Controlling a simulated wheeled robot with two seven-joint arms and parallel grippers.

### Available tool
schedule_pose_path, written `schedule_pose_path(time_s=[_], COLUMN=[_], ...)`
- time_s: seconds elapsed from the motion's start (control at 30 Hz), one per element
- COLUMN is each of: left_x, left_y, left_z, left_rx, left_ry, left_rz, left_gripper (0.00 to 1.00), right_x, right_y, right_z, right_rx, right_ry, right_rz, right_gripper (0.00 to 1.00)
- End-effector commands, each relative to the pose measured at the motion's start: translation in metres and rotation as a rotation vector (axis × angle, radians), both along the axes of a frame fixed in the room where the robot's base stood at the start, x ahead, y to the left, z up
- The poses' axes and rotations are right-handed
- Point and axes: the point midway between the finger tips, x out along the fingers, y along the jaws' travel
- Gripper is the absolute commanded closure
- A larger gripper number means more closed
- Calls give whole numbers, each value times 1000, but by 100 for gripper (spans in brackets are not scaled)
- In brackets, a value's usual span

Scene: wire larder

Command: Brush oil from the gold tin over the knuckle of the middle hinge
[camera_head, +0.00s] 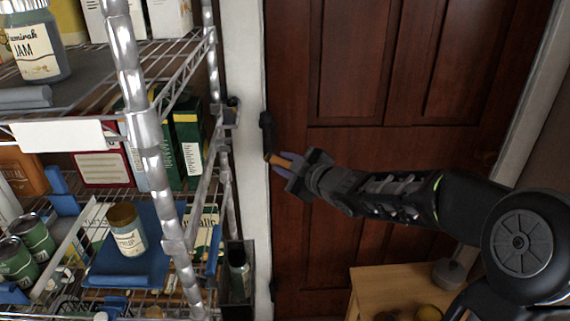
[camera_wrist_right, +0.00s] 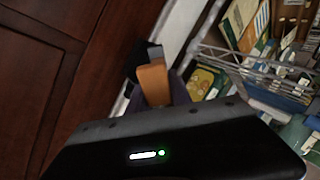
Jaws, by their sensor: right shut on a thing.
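My right gripper (camera_head: 289,168) is shut on the handle of a brush (camera_head: 279,161) in front of the door's left edge. The orange-brown handle (camera_wrist_right: 153,82) points away from my gripper in the right wrist view. Its tip is at or very near the black hinge (camera_head: 266,133), which also shows in the wrist view (camera_wrist_right: 138,60). I cannot tell whether they touch. My left gripper is not in view.
The wire rack (camera_head: 150,130) stands left of the white door frame (camera_head: 246,150), with jars, boxes and green cans (camera_head: 34,236). A dark narrow holder (camera_head: 237,273) hangs by its post. A wooden cabinet (camera_head: 400,281) stands below my right arm. The dark red door (camera_head: 400,160) is closed.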

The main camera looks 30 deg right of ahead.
Motion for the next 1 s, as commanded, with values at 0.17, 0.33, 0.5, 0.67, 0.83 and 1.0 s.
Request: schedule_pose_path(time_s=[0.17, 0.33, 0.5, 0.67, 0.83, 1.0], left_x=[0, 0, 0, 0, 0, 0], left_y=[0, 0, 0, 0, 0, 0], left_z=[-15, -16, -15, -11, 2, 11], left_rx=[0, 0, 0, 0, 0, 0], left_ry=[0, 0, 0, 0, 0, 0], left_rz=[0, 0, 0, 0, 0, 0], left_gripper=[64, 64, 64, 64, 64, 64], right_x=[-1, -1, -1, -1, 0, 0], right_y=[1, 1, 1, 0, 0, -1], right_z=[-15, -16, -15, -10, 4, 14], right_rx=[0, 0, 0, 0, -1, -1], right_ry=[0, 0, 0, 0, 0, 1], right_rz=[0, 0, 0, 0, 0, 0], right_gripper=[100, 100, 100, 100, 100, 100])
